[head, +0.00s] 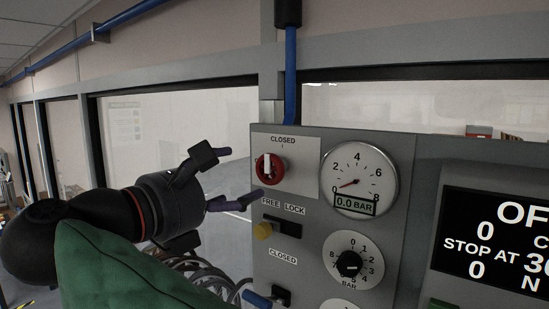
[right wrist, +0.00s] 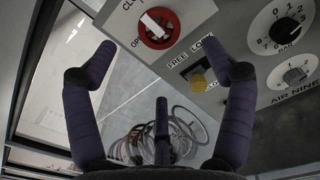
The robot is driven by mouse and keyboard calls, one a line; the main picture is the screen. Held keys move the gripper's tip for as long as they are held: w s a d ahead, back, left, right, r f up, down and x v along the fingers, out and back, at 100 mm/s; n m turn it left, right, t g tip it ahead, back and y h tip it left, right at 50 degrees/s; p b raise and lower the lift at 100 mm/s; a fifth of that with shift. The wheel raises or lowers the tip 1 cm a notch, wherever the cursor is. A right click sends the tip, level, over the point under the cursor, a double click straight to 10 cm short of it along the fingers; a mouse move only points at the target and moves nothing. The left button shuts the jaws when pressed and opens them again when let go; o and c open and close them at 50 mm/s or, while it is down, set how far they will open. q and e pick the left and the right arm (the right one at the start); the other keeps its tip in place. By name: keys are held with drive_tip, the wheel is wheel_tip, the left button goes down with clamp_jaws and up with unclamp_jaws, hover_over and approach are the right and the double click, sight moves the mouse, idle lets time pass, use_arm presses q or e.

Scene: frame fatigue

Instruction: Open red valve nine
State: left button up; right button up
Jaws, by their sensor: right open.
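The red valve (head: 270,169) is a round red knob with a white bar handle, at the upper left of the grey panel. Its bar stands about upright, below the word CLOSED. In the right wrist view the red valve (right wrist: 159,27) sits at the top, beyond the fingertips. My right gripper (head: 242,174) is open and empty, just left of the valve and apart from it. Its purple fingers are spread in the right wrist view (right wrist: 160,52). My left gripper is not in view.
The grey panel (head: 300,240) also carries a pressure gauge (head: 358,181) reading 0.0 bar, a yellow FREE/LOCK knob (head: 263,231), and a black BAR dial (head: 349,264). A dark display (head: 495,240) is at the right. Several coiled hoops (right wrist: 187,130) lie below.

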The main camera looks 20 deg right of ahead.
sight(266, 171)
drive_tip(key=p+x, duration=0.2)
drive_tip(key=x, duration=0.6)
drive_tip(key=shift+w+d, duration=0.1)
drive_tip(key=shift+d, duration=0.1)
drive_tip(key=shift+w+d+p, duration=0.3)
drive_tip(key=shift+w+d, duration=0.15)
drive_tip(key=shift+w, duration=0.05)
drive_tip(key=shift+w+d, duration=0.25)
drive_tip(key=shift+d, duration=0.1)
drive_tip(key=shift+c, duration=0.3)
drive_tip(key=shift+a, duration=0.15)
drive_tip(key=c, duration=1.1)
